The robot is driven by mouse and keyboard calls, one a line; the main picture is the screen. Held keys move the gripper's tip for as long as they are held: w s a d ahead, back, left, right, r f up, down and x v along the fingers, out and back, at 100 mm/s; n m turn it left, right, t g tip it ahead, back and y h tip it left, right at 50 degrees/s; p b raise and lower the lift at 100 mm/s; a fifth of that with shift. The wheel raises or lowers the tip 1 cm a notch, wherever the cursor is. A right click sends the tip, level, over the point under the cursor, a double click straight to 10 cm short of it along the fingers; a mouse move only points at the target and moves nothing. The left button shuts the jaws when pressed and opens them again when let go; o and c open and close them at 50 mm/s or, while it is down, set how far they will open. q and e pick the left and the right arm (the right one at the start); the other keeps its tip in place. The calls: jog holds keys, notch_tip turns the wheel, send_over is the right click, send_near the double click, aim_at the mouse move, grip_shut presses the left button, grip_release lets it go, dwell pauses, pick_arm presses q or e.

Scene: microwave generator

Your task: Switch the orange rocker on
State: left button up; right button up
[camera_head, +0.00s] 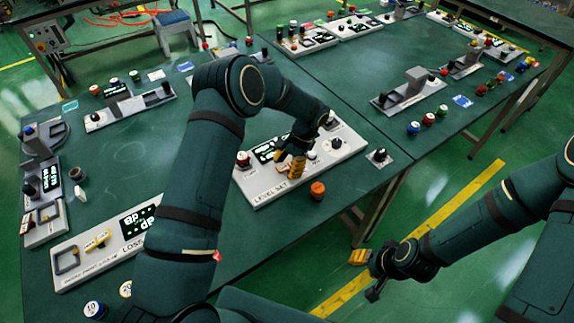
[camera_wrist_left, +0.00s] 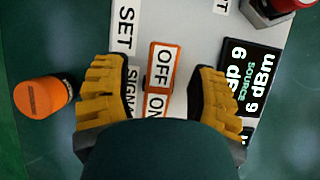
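The orange-framed rocker (camera_wrist_left: 163,72) has white OFF and ON labels and sits on the light grey LEVEL SET panel (camera_head: 262,196). My left gripper (camera_head: 291,164) is over this panel. In the left wrist view my left gripper (camera_wrist_left: 160,95) is open, with one yellow finger on each side of the rocker and gaps to both. The dark gripper body hides the lower part of the ON label. I cannot tell which way the rocker is tipped. In the head view the gripper hides the rocker. My right gripper (camera_head: 366,274) looks open and empty, beyond the table's front edge.
An orange-topped knob (camera_head: 317,190) stands beside the panel, and it also shows in the left wrist view (camera_wrist_left: 42,96). A lit display (camera_wrist_left: 250,75) and a red knob (camera_head: 243,158) are near the gripper. Other panels crowd the green tables.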

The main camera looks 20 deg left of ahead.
pick_arm(q)
jog(key=shift+r, duration=0.1)
jog(key=v, duration=1.2)
